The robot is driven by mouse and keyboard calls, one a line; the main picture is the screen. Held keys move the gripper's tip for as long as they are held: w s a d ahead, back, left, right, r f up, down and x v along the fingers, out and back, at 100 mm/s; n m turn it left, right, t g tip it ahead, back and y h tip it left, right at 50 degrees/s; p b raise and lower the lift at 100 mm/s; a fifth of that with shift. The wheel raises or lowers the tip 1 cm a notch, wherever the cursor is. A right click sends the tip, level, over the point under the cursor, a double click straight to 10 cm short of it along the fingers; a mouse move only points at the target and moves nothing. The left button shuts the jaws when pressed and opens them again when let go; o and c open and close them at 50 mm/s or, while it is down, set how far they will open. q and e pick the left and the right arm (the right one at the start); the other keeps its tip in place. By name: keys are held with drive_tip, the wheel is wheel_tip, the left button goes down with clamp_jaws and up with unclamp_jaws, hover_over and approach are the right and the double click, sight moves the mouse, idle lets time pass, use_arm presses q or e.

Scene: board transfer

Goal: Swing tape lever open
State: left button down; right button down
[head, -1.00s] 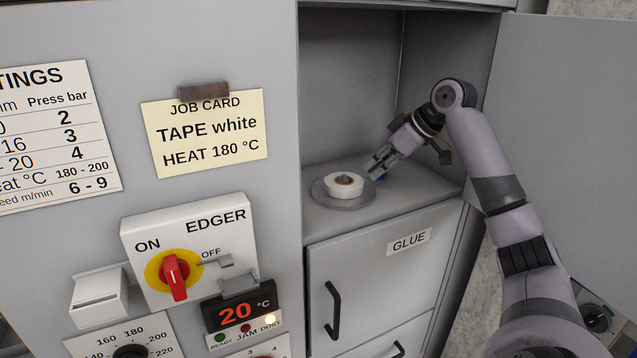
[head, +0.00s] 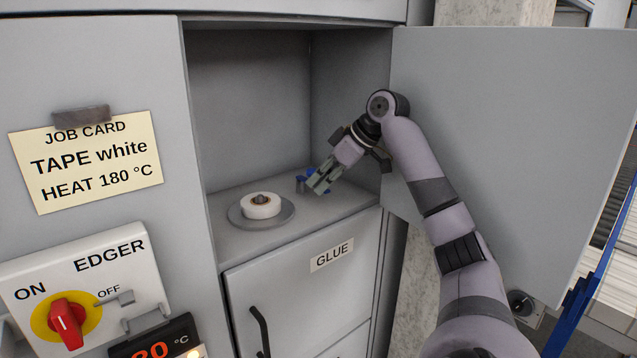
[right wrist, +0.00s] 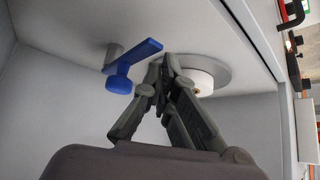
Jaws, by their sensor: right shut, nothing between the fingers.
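The tape lever (head: 312,172) is blue and sits at the back right of the open compartment, beside a short grey post. In the right wrist view, the blue lever (right wrist: 146,53) reaches out from the grey post and carries a round blue knob (right wrist: 119,79). My right gripper (head: 318,187) is shut and empty, its fingertips just in front of the lever and hiding part of it. I cannot tell if they touch. A white tape roll (head: 261,207) lies on a grey disc (head: 284,217) left of the gripper. My left gripper is out of view.
The compartment's cabinet door (head: 520,130) stands open to the right of my right arm.

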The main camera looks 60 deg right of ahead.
drive_tip(key=shift+d, duration=0.1)
drive_tip(key=shift+r, duration=0.1)
idle(0.4)
wheel_tip(320, 180, up, 10)
idle(0.8)
idle(0.3)
